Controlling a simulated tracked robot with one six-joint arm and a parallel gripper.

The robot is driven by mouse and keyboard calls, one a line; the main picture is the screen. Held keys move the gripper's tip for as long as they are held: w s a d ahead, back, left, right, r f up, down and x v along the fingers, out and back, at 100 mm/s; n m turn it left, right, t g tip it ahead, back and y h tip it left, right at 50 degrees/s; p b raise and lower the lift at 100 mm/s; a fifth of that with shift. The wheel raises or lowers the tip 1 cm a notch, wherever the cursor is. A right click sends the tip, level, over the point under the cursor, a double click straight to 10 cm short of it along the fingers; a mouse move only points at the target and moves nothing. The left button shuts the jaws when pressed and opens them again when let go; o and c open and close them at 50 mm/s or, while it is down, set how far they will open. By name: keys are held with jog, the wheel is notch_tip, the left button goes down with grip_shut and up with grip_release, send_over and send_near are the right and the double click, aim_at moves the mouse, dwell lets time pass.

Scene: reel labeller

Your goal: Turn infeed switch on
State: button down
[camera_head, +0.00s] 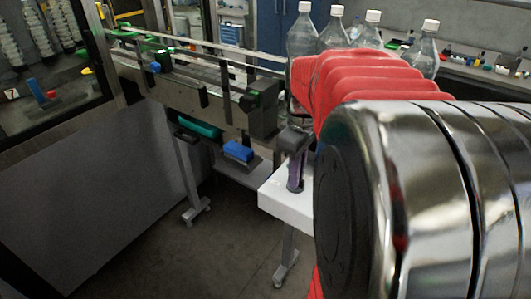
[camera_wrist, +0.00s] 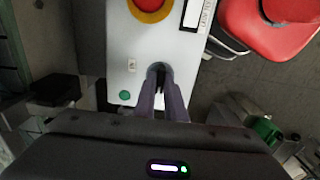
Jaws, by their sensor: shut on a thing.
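A white control panel (camera_wrist: 145,40) fills the middle of the wrist view. My gripper (camera_wrist: 160,78) reaches down to it, its two purple-grey fingers shut on a dark round switch knob (camera_wrist: 156,68). The fingers hide most of the knob, so which way it points cannot be told. In the head view the panel (camera_head: 270,199) shows as a white box, with my gripper (camera_head: 295,185) against it; the knob is hidden there.
The panel also carries a red and yellow emergency stop (camera_wrist: 150,6) and a green button (camera_wrist: 124,96). A red seat (camera_wrist: 260,35) is at the upper right. A conveyor (camera_head: 190,72) runs behind the panel, and clear bottles (camera_head: 302,35) stand behind my arm.

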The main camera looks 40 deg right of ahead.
jog(key=shift+m, duration=0.5)
jog(key=m, duration=0.4)
jog(key=shift+m, duration=0.3)
jog(key=m, duration=0.9)
jog(key=shift+m, duration=1.7)
jog(key=c, duration=1.8)
grip_release()
jog(key=shift+r, duration=0.1)
